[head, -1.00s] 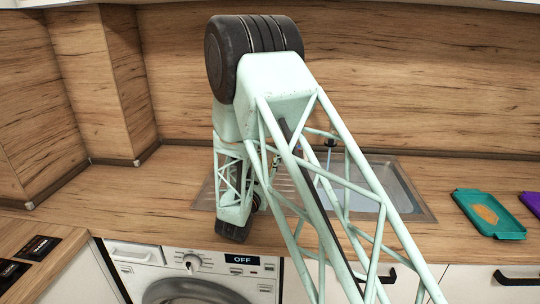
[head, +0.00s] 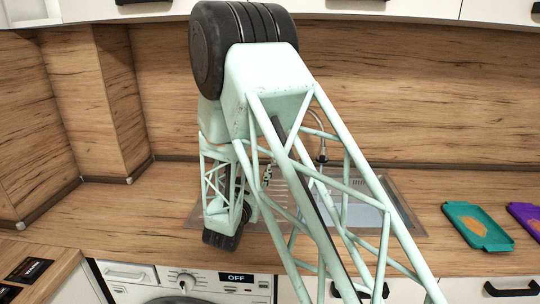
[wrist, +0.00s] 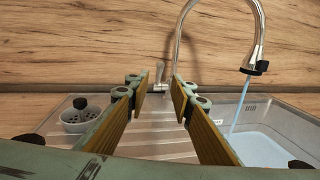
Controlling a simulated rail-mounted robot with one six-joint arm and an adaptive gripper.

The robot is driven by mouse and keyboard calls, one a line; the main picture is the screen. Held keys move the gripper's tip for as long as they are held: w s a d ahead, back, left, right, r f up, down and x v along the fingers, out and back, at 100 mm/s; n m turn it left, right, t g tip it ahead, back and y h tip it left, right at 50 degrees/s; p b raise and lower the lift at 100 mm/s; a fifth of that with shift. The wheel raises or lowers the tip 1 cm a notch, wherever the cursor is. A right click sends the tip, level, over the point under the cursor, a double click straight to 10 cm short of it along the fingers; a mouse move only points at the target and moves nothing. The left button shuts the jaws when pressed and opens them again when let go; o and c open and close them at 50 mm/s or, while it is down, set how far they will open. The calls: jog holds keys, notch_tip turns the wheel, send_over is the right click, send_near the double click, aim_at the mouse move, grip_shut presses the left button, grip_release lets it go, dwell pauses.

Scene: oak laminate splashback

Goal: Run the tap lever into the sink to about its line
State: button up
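The chrome tap (wrist: 257,35) arches over the sink, and a thin stream of water (wrist: 240,103) falls from its spout. Its small lever (wrist: 160,73) stands roughly upright by the tap's foot. The sink basin (wrist: 305,125) holds pale blue water; I cannot make out a fill line. My gripper (wrist: 158,85) is open and empty, its fingers spread either side of the lever in the wrist view, with the lever beyond the tips. In the head view, the tap (head: 322,150) and basin are partly hidden behind my arm, and my gripper (head: 267,174) shows small beside the tap.
A ribbed drainboard (wrist: 155,140) lies below my fingers, with a pale round strainer cup (wrist: 80,118) at its left. A teal tray (head: 478,227) and a purple tray (head: 528,215) lie on the counter at right. The wooden splashback (head: 430,80) stands close behind the tap.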

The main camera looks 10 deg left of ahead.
jog(key=shift+w, duration=0.1)
jog(key=shift+w+d+b, duration=0.2)
jog(key=shift+w+b, duration=0.2)
jog(key=shift+w, duration=1.85)
jog(key=shift+w+d+b, duration=0.25)
jog(key=shift+w+b, duration=0.2)
jog(key=shift+w, duration=1.85)
jog(key=shift+w+d+b, duration=0.2)
jog(key=shift+w+b, duration=0.2)
jog(key=shift+w, duration=1.85)
jog(key=shift+c, duration=0.6)
grip_shut()
